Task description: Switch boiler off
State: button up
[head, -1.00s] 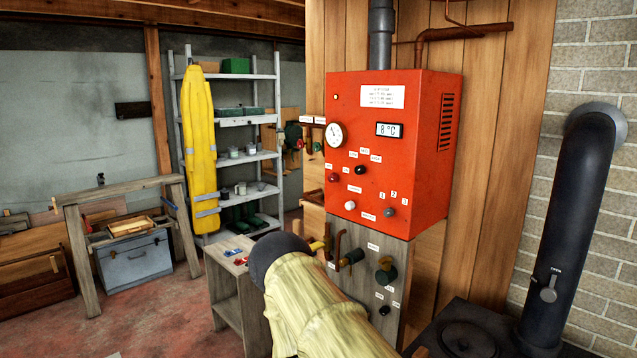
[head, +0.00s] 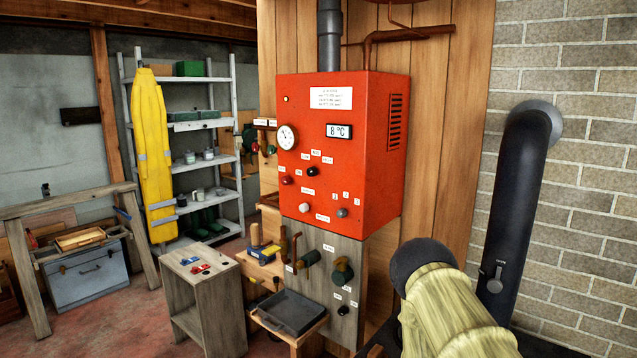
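The red boiler (head: 384,185) hangs on the plank wall in the middle of the head view. Its front has a round gauge (head: 288,137), a display (head: 339,131) reading 8 °C, and a small amber lamp (head: 285,99). Below are a red knob (head: 287,180), a black knob (head: 312,172), a white knob (head: 304,207) and a grey knob (head: 342,212) near labels 1, 2, 3. Most labels are too small to read. My pale yellow arm with a dark rounded end rises at the lower right, clear of the boiler in the picture. My gripper's fingers do not show.
A grey wooden panel (head: 325,243) under the boiler carries a green valve (head: 343,271) and a black knob (head: 343,310). A dark tray (head: 291,311) juts out below. A black stovepipe (head: 510,210) stands at right. A small bench (head: 212,300) stands left; red floor is free.

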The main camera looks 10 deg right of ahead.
aim_at(285, 180)
jog(key=z, duration=0.05)
jog(key=k, duration=0.5)
jog(key=u, duration=0.95)
jog(key=i, duration=1.25)
jog(key=z, duration=0.15)
